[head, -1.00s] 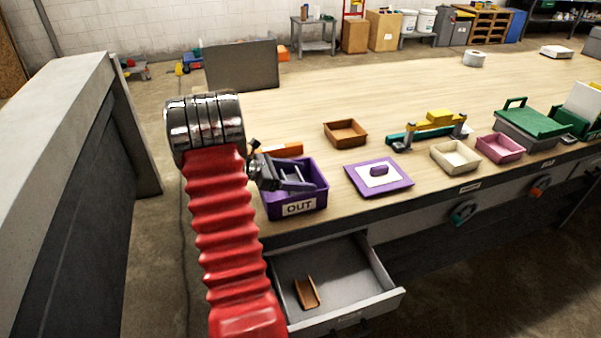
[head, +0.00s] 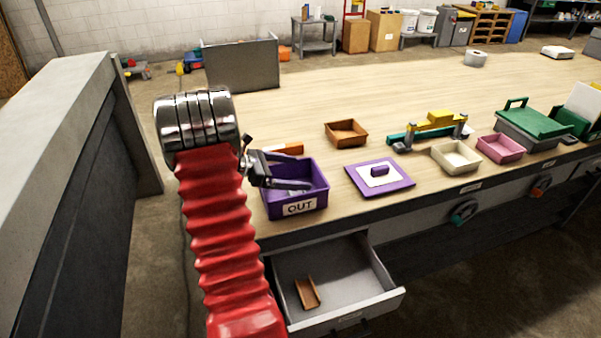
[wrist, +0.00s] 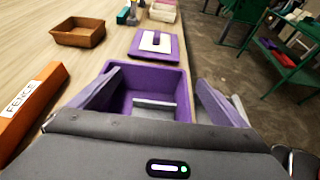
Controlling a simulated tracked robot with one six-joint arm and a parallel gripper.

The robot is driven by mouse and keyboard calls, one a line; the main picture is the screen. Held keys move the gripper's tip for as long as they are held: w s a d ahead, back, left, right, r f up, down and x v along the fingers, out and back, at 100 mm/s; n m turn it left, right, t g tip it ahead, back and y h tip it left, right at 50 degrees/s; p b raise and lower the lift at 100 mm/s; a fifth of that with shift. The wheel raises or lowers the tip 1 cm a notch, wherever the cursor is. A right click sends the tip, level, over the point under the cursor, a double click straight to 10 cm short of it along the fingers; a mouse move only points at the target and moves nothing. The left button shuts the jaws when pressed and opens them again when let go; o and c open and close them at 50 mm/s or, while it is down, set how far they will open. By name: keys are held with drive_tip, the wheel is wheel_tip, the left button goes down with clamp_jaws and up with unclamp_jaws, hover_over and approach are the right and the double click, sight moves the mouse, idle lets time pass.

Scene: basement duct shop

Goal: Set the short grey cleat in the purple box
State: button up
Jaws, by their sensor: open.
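The purple box (head: 315,195), marked OUT, stands on the bench near its front edge. In the wrist view the purple box (wrist: 176,80) is directly ahead, between my finger tips. A short grey cleat (head: 294,187) lies inside the box; the wrist view shows the cleat (wrist: 154,108) as a grey strip on its floor, partly hidden by my gripper's body. My gripper (head: 288,172) is open and empty above the box's left side, its fingers apart from the cleat.
An orange bar marked FENCE (wrist: 28,112) lies left of the box. A purple lid with a white panel (head: 376,181) lies to its right, and a brown tray (head: 346,133) behind. Below, an open drawer (head: 330,275) holds a brown channel piece (head: 307,293).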

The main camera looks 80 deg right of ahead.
drive_tip(key=v, duration=0.9)
drive_tip(key=shift+w, duration=0.25)
drive_tip(key=shift+a+r, duration=0.15)
